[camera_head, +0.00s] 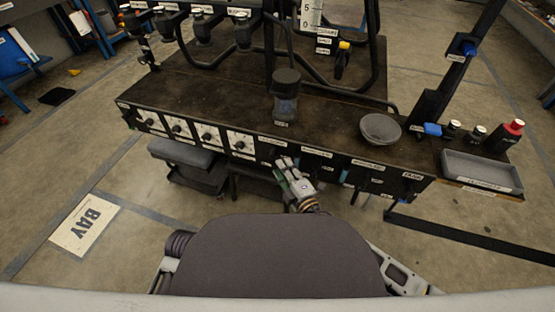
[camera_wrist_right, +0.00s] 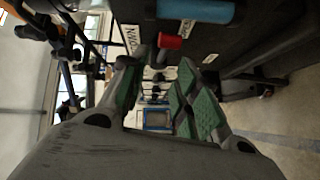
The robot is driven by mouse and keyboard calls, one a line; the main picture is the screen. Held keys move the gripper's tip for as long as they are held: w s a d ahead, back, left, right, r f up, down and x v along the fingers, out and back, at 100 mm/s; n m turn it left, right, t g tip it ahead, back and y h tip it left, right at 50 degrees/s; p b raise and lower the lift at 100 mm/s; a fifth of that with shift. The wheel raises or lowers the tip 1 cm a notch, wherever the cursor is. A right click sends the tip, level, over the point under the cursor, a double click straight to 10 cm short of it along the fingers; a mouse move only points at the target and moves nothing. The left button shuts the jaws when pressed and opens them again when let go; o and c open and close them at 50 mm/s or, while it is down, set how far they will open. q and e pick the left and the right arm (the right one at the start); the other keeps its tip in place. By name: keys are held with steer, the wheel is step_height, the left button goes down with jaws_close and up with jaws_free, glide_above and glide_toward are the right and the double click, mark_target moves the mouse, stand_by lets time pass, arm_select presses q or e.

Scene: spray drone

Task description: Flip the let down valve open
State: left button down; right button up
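A small valve with a red handle end (camera_wrist_right: 170,41) sticks out from the dark bench front in the right wrist view. A white label (camera_wrist_right: 130,40) beside it seems to end in "DOWN", so this looks like the let down valve. In the head view my right gripper hides that part of the bench front. My right gripper (camera_head: 286,167) is at the bench's front panel, right of the white dial plates. In the right wrist view its green-padded fingers (camera_wrist_right: 157,98) are apart with nothing between them. The red handle is just beyond the fingertips; contact cannot be told. My left gripper is not in view.
A blue cylinder (camera_wrist_right: 197,10) is close to the red handle. A grey step-like box (camera_head: 182,153) stands under the bench's left half.

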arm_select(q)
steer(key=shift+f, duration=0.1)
arm_select(e)
steer(key=shift+x, duration=2.6)
